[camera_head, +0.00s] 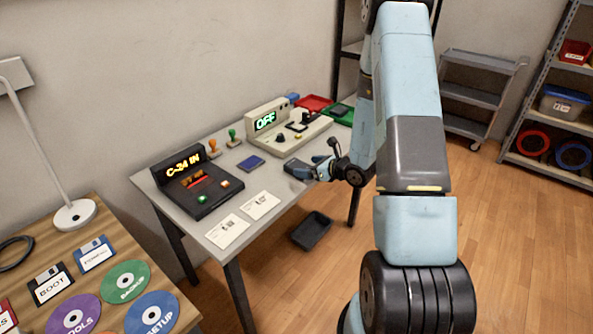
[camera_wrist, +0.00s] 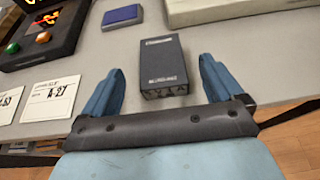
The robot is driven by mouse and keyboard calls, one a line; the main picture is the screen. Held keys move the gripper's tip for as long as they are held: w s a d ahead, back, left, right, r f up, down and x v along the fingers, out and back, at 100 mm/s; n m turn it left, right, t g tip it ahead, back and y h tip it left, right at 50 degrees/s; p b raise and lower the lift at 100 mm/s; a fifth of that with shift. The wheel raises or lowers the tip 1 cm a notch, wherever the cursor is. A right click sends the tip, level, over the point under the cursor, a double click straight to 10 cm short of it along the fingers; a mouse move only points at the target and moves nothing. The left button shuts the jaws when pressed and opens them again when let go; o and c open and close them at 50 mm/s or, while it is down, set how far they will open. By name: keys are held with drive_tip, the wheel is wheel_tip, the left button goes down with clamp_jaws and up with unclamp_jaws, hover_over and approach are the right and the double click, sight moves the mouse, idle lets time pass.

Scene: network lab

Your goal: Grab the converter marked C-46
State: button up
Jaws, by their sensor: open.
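A small dark box-shaped converter (camera_wrist: 163,66) lies on the grey table, with small labels too blurred to read and ports on its near end. I cannot tell whether it is marked C-46. My gripper (camera_wrist: 162,72) is open, with one blue finger on each side of the box's near part and visible gaps to it. In the head view my gripper (camera_head: 324,165) is low over the table's front edge, and the dark box (camera_head: 297,168) shows just left of it, partly hidden by the fingers.
A black console (camera_head: 195,187) reading "C-34 IN" stands at the table's left, with two paper cards (camera_head: 227,231) before it. A beige console (camera_head: 290,130) reading "OFF" stands behind. A blue pad (camera_head: 251,163) lies between them. A dark bin (camera_head: 312,231) sits on the floor.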

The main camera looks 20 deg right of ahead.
sight(300, 166)
drive_tip(key=shift+f+x, duration=0.15)
drive_tip(key=shift+x, duration=1.3)
drive_tip(key=shift+f+x, duration=0.1)
drive_tip(key=shift+x, duration=1.4)
drive_tip(key=shift+s, duration=0.1)
drive_tip(key=shift+c, duration=0.2)
drive_tip(key=c, duration=1.2)
drive_tip(key=shift+r, duration=0.1)
